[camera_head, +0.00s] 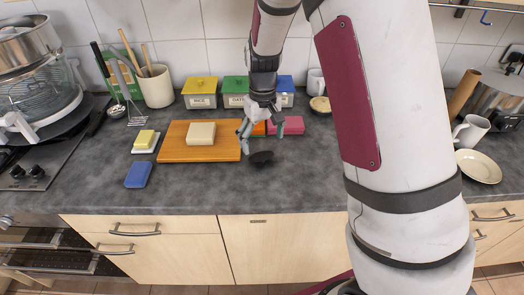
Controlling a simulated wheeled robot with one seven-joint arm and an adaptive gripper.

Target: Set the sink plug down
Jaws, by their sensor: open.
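The sink plug (261,157) looks like a small flat black disc. It appears to lie on the dark grey worktop (200,192), just right of the wooden board's right end. My gripper (262,143) is open above and slightly behind it, with its fingers spread apart. I see no thing between the fingers, and the plug appears apart from them. No sink basin shows in view.
A wooden board (172,150) with a pale block (201,133) lies to the left. A blue sponge (138,174) and butter dish (145,149) sit farther left. A pink block (292,125) is behind right. A plate (479,166) and mug (471,130) stand far right. The front worktop is clear.

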